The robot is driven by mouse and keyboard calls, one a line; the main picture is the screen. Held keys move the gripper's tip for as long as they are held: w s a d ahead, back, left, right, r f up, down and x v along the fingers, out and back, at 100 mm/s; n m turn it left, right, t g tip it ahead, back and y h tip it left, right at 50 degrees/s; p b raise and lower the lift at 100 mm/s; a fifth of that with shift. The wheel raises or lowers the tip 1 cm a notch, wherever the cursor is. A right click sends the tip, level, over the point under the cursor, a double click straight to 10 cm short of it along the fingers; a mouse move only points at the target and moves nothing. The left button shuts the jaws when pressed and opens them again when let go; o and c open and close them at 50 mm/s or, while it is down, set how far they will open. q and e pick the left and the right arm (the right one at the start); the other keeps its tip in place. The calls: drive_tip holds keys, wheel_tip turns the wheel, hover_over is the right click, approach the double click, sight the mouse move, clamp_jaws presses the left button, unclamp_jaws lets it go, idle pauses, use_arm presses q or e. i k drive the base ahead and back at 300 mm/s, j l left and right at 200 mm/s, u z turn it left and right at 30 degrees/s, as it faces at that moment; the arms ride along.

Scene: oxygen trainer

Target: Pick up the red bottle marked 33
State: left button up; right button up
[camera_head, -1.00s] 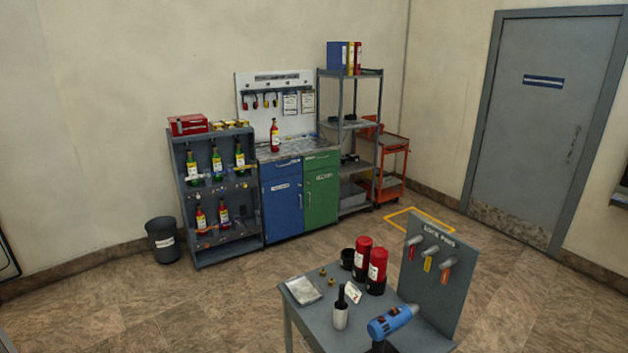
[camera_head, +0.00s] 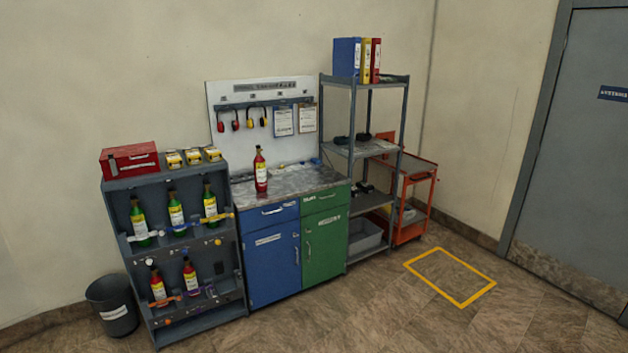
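A red bottle (camera_head: 260,170) with a pale label stands upright on the grey top of the cabinet (camera_head: 291,186). Two more red bottles, a left one (camera_head: 157,286) and a right one (camera_head: 190,276), stand on the lower shelf of the dark rack (camera_head: 216,325). Several green bottles, one of them in the middle (camera_head: 176,213), stand on the upper shelf behind coloured straps. The markings on the labels are too small to read, so I cannot tell which bottle is 33. Neither of my grippers is in view.
A grey bin (camera_head: 112,306) stands left of the rack. A shelf unit (camera_head: 375,149) and an orange cart (camera_head: 414,208) stand right of the cabinet. A yellow floor outline (camera_head: 450,277) lies before them. The floor in front of the cabinet is clear.

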sight(259, 162)
drive_tip(key=i, duration=2.6)
drive_tip(key=i+u, duration=0.45)
drive_tip(key=i+l+u, duration=0.25)
drive_tip(key=u, duration=0.25)
drive_tip(key=i+l+u, duration=0.65)
drive_tip(key=u, duration=0.3)
drive_tip(key=i+l+u, duration=0.15)
drive_tip(key=l+u, duration=0.3)
drive_tip(key=l, duration=0.2)
drive_tip(key=i+l+u, duration=0.1)
drive_tip(key=l+u, duration=0.4)
drive_tip(key=l, duration=0.4)
drive_tip(key=l+u, duration=0.45)
drive_tip(key=l, duration=0.5)
drive_tip(key=k, duration=0.05)
